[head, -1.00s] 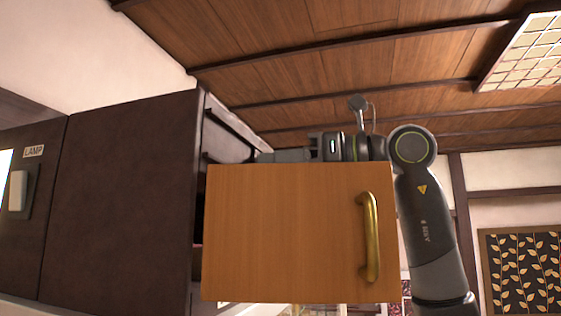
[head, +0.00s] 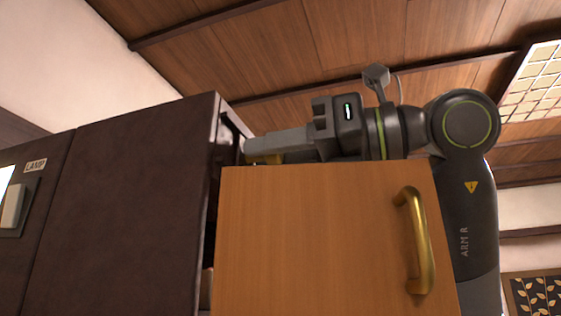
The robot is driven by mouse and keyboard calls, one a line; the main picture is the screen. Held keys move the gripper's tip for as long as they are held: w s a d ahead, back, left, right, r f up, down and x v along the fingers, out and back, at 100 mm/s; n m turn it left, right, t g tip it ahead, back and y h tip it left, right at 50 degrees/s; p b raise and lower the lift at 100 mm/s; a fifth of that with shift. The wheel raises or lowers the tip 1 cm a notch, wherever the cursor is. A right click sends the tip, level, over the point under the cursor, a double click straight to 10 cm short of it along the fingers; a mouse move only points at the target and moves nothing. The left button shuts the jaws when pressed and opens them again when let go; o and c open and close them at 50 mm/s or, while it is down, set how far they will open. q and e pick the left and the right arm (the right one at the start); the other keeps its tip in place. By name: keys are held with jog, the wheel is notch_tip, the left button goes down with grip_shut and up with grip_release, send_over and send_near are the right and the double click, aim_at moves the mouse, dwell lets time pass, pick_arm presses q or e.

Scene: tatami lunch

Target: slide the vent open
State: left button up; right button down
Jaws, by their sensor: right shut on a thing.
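My right gripper (head: 252,147) reaches left over the top edge of an open wooden door (head: 320,235) towards the side of the dark cabinet. It is shut on a small brass-coloured piece (head: 264,159), of which only a little shows under the fingers. The piece looks like a knob or handle; I cannot tell whether it belongs to the vent. The vent itself cannot be made out, as the gripper and door cover most of that side. My left gripper is not in view.
The dark cabinet (head: 125,200) fills the left, with a panel labelled LAMP (head: 35,165) and a switch (head: 14,205). The door has a brass handle (head: 415,242) and stands just below my right arm. Open space lies above, under the wooden ceiling (head: 300,50).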

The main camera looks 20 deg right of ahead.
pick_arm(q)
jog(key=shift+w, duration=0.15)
pick_arm(e)
jog(key=shift+a, duration=0.1)
jog(key=c, duration=1.5)
grip_release()
jog(key=shift+s, duration=0.15)
jog(key=o, duration=0.3)
jog(key=shift+a, duration=0.1)
jog(key=shift+s, duration=0.1)
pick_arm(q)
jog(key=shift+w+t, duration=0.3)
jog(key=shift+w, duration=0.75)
pick_arm(e)
jog(key=shift+r, duration=0.1)
jog(key=shift+w+r, duration=0.2)
notch_tip(320, 180, up, 8)
jog(key=shift+s+f, duration=0.15)
jog(key=shift+f, duration=0.05)
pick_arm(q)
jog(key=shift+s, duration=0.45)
pick_arm(e)
jog(key=shift+a+r, duration=0.1)
jog(key=shift+r, duration=0.85)
